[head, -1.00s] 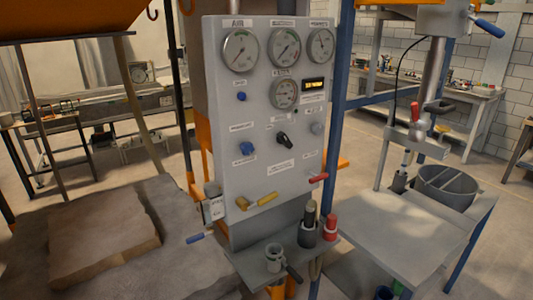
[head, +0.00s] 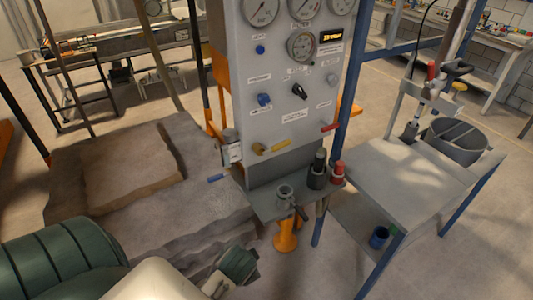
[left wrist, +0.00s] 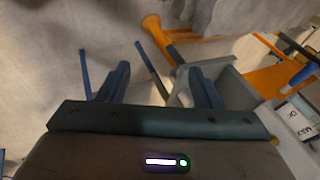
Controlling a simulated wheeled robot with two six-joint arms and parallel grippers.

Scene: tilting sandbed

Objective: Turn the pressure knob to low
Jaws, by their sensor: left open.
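The grey control panel (head: 285,135) stands upright in the middle of the head view. It carries a blue knob (head: 264,99) on the left, a black knob (head: 299,91) with a pale pointer mark in the middle, and a grey knob (head: 333,80) on the right. Their labels are too small to read, so I cannot tell which is the pressure knob. My left arm enters at the lower left of the head view, below and apart from the panel. My left gripper (left wrist: 159,76) is open and empty in the left wrist view. My right gripper does not show.
A shelf (head: 262,206) holds containers. A rock slab (head: 110,165) lies left, a grey table (head: 395,175) right.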

